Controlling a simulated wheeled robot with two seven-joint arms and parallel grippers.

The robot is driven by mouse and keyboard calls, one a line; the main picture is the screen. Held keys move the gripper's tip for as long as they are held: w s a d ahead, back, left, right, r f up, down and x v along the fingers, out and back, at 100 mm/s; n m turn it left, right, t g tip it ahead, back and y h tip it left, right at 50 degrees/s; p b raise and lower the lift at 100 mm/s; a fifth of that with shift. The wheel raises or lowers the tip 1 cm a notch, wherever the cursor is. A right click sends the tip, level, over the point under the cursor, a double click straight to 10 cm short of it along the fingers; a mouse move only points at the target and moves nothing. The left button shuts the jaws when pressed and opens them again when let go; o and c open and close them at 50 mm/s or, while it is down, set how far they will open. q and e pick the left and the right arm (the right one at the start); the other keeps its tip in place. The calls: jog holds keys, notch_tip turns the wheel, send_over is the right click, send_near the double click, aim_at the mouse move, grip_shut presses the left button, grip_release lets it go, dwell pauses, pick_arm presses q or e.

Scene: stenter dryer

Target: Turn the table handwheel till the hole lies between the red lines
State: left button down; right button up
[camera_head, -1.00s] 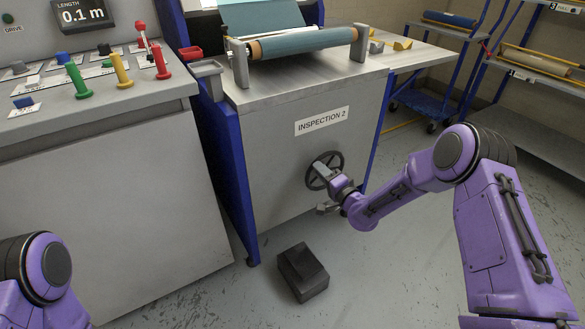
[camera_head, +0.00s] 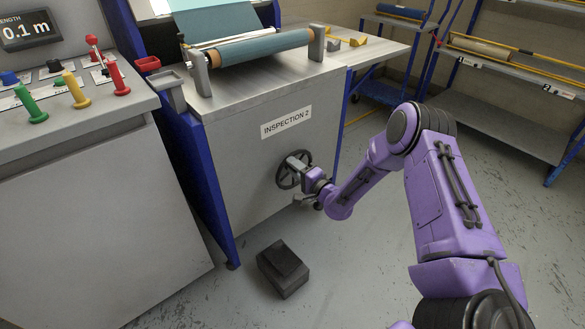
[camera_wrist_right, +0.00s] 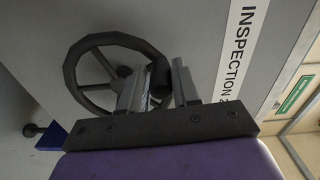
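The black spoked handwheel (camera_head: 282,181) is on the front panel of the grey inspection table (camera_head: 235,185), below the "INSPECTION 2" sign. It also shows in the right wrist view (camera_wrist_right: 72,72). My right gripper (camera_head: 299,164) is at the wheel's upper right part. In the right wrist view my right gripper's two fingers (camera_wrist_right: 160,85) stand on either side of the wheel's dark handle knob (camera_wrist_right: 160,72), with hardly any gap, and appear closed on it. I cannot make out the hole or the red lines in any view. My left gripper is not in view.
A dark box (camera_head: 283,268) lies on the floor below the wheel. A control console (camera_head: 75,180) with coloured levers stands at the left. Racks (camera_head: 510,125) stand at the right; floor between is clear.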

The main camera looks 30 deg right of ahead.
jog(key=shift+o, duration=0.9)
jog(key=s+d+p, duration=0.1)
jog(key=s, duration=0.9)
jog(key=shift+s, duration=0.25)
